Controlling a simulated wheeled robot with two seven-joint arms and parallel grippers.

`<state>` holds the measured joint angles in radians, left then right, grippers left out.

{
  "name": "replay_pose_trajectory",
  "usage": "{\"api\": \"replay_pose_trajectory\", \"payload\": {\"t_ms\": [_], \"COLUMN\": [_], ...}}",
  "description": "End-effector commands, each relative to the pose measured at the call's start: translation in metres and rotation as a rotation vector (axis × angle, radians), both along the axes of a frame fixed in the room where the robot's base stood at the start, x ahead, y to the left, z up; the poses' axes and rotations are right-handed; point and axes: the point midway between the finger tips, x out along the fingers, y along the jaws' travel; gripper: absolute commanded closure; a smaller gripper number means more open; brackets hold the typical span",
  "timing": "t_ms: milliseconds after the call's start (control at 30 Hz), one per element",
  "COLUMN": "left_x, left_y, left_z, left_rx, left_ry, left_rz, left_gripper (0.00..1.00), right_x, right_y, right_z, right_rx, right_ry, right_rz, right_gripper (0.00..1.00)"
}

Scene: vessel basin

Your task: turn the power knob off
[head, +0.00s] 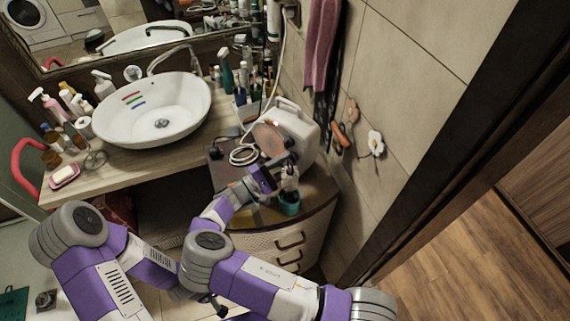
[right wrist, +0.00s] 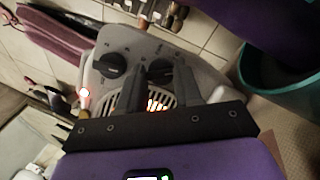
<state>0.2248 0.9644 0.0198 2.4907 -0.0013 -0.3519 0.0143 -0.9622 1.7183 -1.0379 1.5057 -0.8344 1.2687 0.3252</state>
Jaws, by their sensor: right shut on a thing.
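A white heater (head: 297,127) stands on the right part of the counter. In the right wrist view the heater (right wrist: 200,62) shows two dark knobs, a glowing orange grille (right wrist: 158,104) and a lit red lamp (right wrist: 84,92). My right gripper (head: 280,173) is at the heater's front. In its wrist view the two fingers of the right gripper (right wrist: 159,82) stand on either side of the right-hand knob (right wrist: 158,69) and are shut on it. The left-hand knob (right wrist: 112,65) is free beside them. The knobs' labels are too small to read. My left gripper is not in view.
A white basin (head: 150,110) with bottles around it stands on the wooden counter (head: 140,160) at left. A teal cup (head: 289,203) stands close to my right gripper. A white cord (head: 243,155) lies beside the heater. A tiled wall is on the right.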

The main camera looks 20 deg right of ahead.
Motion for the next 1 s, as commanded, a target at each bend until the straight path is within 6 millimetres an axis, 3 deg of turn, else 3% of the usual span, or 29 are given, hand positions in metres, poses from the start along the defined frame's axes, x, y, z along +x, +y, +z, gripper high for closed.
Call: {"api": "replay_pose_trajectory", "payload": {"t_ms": [133, 433, 467, 600, 1000], "left_x": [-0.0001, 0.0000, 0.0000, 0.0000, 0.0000], "left_y": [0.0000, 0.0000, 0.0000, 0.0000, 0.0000], "left_z": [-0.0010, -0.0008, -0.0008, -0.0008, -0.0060], "left_rx": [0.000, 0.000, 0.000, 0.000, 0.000], "left_ry": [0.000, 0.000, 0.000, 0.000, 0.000], "left_rz": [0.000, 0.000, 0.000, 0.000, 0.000], "left_gripper": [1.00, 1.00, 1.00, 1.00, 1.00], "right_x": [-0.0007, -0.0005, -0.0006, -0.0005, -0.0018], "right_y": [-0.0005, -0.0003, -0.0004, -0.0004, 0.0051], "right_z": [-0.0005, -0.0001, 0.0000, -0.0002, -0.0039], "right_rx": [-0.067, -0.077, -0.077, -0.075, -0.074], "right_ry": [0.107, 0.119, 0.119, 0.119, 0.118], "right_rz": [-0.001, -0.001, -0.001, -0.001, -0.005], "right_gripper": [0.96, 0.96, 0.61, 0.40, 0.40]}}
